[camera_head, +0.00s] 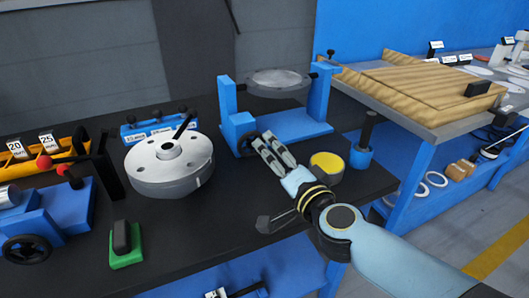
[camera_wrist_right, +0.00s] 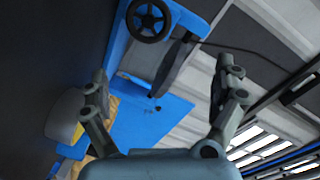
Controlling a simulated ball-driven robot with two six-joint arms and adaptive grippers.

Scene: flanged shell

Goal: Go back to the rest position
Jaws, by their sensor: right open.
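My right gripper (camera_head: 268,148) is above the dark table, in front of the blue fixture. It is open in the right wrist view (camera_wrist_right: 163,85), with nothing between its fingers. The grey flanged shell (camera_head: 150,178) lies on the table to the left of the gripper, apart from it. A black handle stands up from its centre. The blue fixture (camera_head: 300,127) holds a grey disc (camera_head: 278,80) between its uprights. Its black handwheel (camera_wrist_right: 149,20) shows in the right wrist view. My left gripper is not in view.
A yellow-topped round container (camera_head: 326,167) and a blue holder with a black handle (camera_head: 361,157) stand close right of my gripper. A green block (camera_head: 126,250), a blue vise (camera_head: 50,220) and yellow bins (camera_head: 45,155) are at left. A bench with wooden boards (camera_head: 420,85) stands right.

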